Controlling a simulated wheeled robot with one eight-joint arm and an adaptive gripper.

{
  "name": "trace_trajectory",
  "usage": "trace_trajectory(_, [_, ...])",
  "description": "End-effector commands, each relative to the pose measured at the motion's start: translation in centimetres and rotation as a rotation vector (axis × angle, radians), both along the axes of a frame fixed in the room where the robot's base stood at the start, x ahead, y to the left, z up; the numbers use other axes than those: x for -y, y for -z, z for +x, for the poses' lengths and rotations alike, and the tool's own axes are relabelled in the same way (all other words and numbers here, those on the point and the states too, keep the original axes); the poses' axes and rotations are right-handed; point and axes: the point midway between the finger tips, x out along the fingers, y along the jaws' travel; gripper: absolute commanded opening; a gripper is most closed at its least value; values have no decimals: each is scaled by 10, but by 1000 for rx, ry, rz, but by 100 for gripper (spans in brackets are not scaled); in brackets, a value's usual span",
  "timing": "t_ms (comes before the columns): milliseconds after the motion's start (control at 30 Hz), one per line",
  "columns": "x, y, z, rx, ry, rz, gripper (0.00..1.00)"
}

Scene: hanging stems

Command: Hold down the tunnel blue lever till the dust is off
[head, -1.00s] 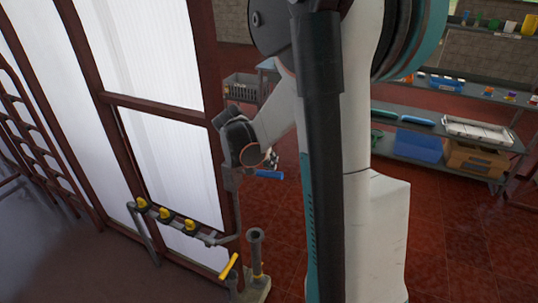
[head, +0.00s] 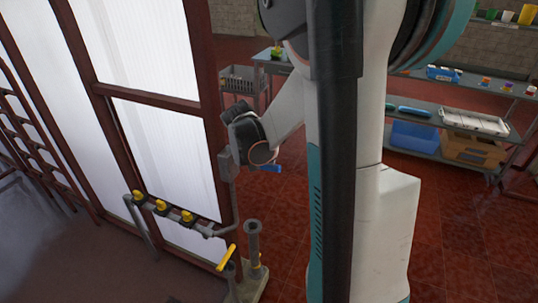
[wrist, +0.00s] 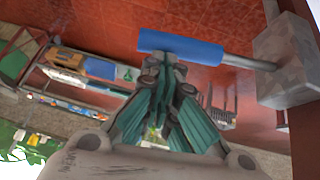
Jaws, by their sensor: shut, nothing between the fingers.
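The blue lever (head: 270,169) shows in the head view as a short blue handle by the door frame, partly hidden behind my wrist. In the wrist view the blue lever (wrist: 180,47) is a blue grip on a metal rod that runs right to a grey box (wrist: 285,62). My gripper (wrist: 165,58) is shut and empty. Its fingertips meet the near edge of the blue grip in the wrist view, and they seem to touch it. In the head view my wrist hides the fingertips. I see no dust.
A pipe with several yellow valves (head: 161,206) runs along the white panelled wall. A yellow handle (head: 227,258) stands in front by a grey post (head: 253,245). Shelves (head: 440,125) with bins stand at the back right. Red floor lies open between.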

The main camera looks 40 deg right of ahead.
Motion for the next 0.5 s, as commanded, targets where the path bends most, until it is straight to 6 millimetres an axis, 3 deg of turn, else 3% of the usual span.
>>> trace_trajectory(500, [6, 51, -16, 295, 3, 122, 0])
